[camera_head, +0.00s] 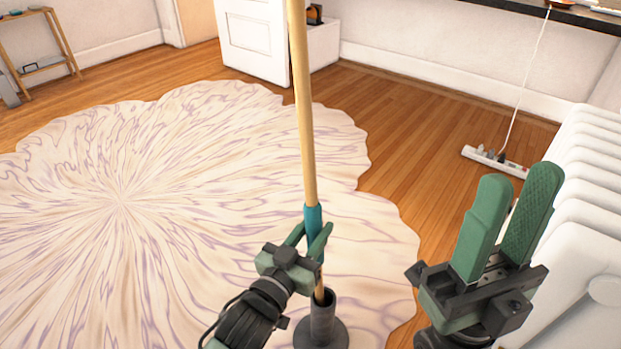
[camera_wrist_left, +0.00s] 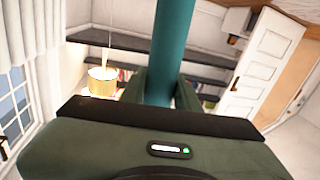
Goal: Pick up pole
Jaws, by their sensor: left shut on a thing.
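The pole (camera_head: 304,130) is a long light-wood rod with a teal sleeve. It stands nearly upright, and its top runs out of the head view. My left gripper (camera_head: 314,236) is shut on the pole around the teal sleeve. In the left wrist view the teal part of the pole (camera_wrist_left: 171,45) rises between the fingers. The pole's lower end meets the mouth of a dark grey tube stand (camera_head: 322,322); I cannot tell whether it is inside. My right gripper (camera_head: 520,178) is open and empty, to the right and apart from the pole.
A wavy-edged cream and purple rug (camera_head: 120,200) covers much of the wood floor. A white radiator (camera_head: 590,190) stands close to my right gripper. A power strip (camera_head: 494,160) with a hanging cord lies on the floor. A white cabinet (camera_head: 252,40) stands behind the pole.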

